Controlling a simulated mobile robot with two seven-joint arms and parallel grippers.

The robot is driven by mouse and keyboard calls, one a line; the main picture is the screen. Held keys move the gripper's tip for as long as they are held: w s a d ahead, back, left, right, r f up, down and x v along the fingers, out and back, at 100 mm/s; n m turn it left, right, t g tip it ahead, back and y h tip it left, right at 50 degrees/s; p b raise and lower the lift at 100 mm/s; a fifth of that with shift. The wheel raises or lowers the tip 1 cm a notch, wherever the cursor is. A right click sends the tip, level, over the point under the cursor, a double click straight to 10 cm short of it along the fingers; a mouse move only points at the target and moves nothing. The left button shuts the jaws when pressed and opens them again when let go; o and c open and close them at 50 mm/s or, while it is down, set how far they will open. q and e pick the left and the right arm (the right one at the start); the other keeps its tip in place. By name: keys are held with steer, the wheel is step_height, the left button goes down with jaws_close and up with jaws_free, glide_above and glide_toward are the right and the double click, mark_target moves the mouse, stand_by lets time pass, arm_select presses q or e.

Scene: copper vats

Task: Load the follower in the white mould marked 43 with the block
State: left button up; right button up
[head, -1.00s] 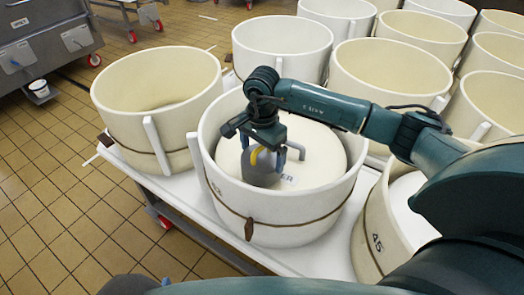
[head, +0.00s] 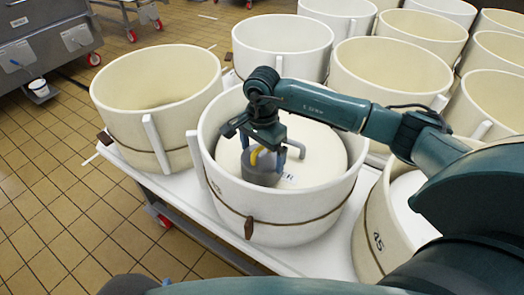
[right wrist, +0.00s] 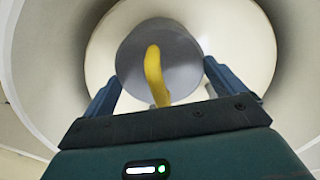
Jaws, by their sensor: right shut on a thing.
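The white mould (head: 285,205) stands on the white trolley top in the middle of the head view. A dark mark on its left front is too small to read surely. Its follower (head: 325,155), a pale disc with partly hidden lettering, lies inside. The grey cylindrical block (head: 262,172) with a yellow handle (head: 255,157) is over the follower's front left part; I cannot tell whether it touches. My right gripper (head: 265,150) is shut on the block from above, inside the rim. The wrist view shows the block (right wrist: 185,62) and handle between the fingers. My left gripper is out of view.
A cream mould (head: 160,95) stands left on the white trolley (head: 200,205). The mould marked 45 (head: 372,240) is close at right. Several more moulds crowd behind. A steel vat (head: 40,40) is far left, with free tiled floor (head: 50,180) before it.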

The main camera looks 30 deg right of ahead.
steer(key=shift+w+f+b, duration=0.1)
steer(key=shift+f+b, duration=0.25)
steer(key=shift+b, duration=0.1)
stand_by(0.4)
steer(key=o, duration=1.6)
steer(key=shift+o, duration=0.2)
steer(key=shift+s+f, duration=0.15)
steer(key=shift+s, duration=0.05)
steer(key=shift+r+p, duration=2.05)
steer(key=shift+r, duration=1.5)
